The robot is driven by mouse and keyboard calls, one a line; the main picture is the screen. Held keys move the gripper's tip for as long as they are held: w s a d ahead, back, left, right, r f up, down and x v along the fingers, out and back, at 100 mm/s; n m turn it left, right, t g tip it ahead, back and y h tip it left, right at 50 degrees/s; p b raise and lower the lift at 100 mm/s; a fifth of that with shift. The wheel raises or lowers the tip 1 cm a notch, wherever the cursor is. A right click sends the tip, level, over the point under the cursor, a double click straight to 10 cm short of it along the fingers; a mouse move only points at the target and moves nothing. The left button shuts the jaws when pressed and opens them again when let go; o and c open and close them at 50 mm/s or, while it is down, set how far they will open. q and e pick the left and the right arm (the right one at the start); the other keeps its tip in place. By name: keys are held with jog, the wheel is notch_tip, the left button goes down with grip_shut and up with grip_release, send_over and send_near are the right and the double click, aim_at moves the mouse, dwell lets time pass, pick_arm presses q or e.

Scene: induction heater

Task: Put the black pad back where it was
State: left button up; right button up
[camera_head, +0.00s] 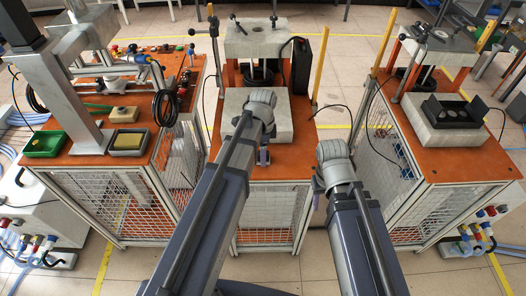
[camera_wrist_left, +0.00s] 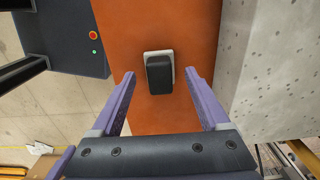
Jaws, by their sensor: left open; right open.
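The black pad (camera_wrist_left: 158,73) is a small dark block on a thin light base, on an orange surface in the left wrist view. My left gripper (camera_wrist_left: 160,76) is open, with one purple finger on each side of the pad and no visible contact. In the head view, my left gripper (camera_head: 263,155) points down at the front of the middle orange table and is mostly hidden by its arm; I cannot make out the pad there. My right gripper (camera_head: 317,187) shows only in part, low beside that table's front right corner.
A concrete block (camera_wrist_left: 270,60) rises right of the pad; floor lies to the left. On the middle table (camera_head: 225,168) a grey block (camera_head: 285,125) stands behind my left gripper. The left table holds a green tray (camera_head: 45,143); the right table holds a concrete block (camera_head: 425,135).

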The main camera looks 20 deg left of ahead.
pick_arm(q)
notch_tip(320, 180, up, 11)
jog(key=p, duration=1)
jog(key=s+d+n+y, duration=0.1)
jog(key=s+d+n, duration=0.9)
jog(key=s, duration=0.4)
jog(key=shift+s+d+n, duration=0.15)
jog(key=shift+d+n, duration=0.1)
jog(key=shift+n, duration=0.25)
